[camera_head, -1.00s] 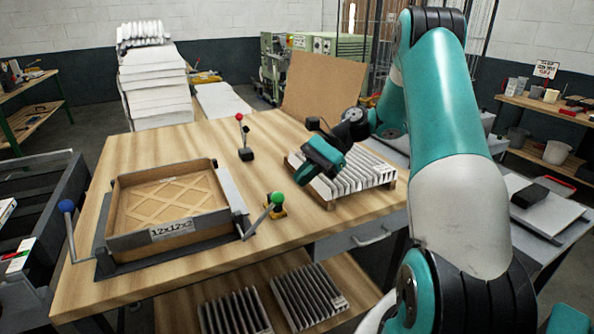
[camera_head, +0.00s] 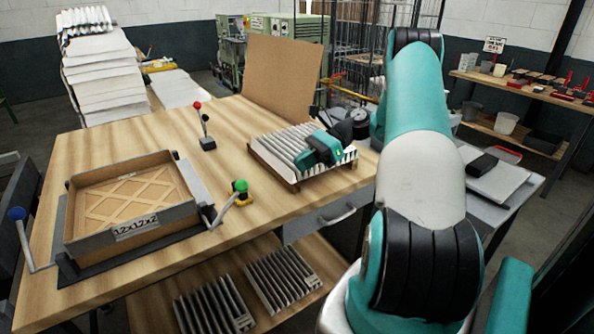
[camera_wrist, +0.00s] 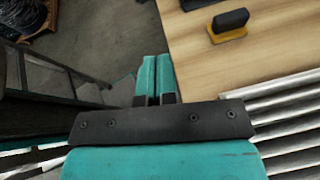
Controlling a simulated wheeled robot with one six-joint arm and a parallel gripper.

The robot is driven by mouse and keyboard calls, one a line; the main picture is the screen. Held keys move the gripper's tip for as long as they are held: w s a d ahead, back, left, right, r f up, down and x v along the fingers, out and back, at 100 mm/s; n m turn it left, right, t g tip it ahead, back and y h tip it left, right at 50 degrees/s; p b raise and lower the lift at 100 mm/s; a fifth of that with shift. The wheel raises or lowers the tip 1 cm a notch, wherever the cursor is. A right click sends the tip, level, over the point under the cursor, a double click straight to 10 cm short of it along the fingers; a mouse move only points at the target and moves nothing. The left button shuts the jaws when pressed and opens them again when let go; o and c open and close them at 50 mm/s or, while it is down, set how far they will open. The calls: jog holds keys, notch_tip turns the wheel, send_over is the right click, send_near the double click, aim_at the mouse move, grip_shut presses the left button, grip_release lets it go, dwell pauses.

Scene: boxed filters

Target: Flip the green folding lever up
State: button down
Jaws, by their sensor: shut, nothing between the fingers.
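The green folding lever (camera_head: 224,207) is a grey bar with a green ball knob. It slants outward from the near right corner of the wooden box fixture, knob end higher. Its knob (camera_head: 241,186) overlaps a small yellow-and-black piece on the table in the head view; I cannot tell if they touch. My gripper (camera_head: 303,160) is shut and empty, to the right of the knob and apart from it, over the pleated filters. In the wrist view its teal fingers (camera_wrist: 155,78) are together, and the green lever does not show.
The box frame (camera_head: 135,228) is labelled 12x12x2. A blue-knobbed lever (camera_head: 18,214) stands on its left and a red-knobbed one (camera_head: 198,107) behind. Pleated filters (camera_head: 280,150) lie at right. The yellow-and-black piece (camera_wrist: 229,25) shows in the wrist view. A cardboard sheet (camera_head: 284,75) stands behind.

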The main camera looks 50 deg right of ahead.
jog(key=a+r+x, duration=0.1)
jog(key=r+x, duration=0.1)
jog(key=x, duration=0.9)
jog(key=shift+w+a+r+b, duration=0.15)
jog(key=shift+w+b, duration=0.2)
jog(key=shift+w+a+r+h+p, duration=0.1)
jog(key=shift+a+r+h+p, duration=0.15)
jog(key=shift+r+h+p, duration=0.45)
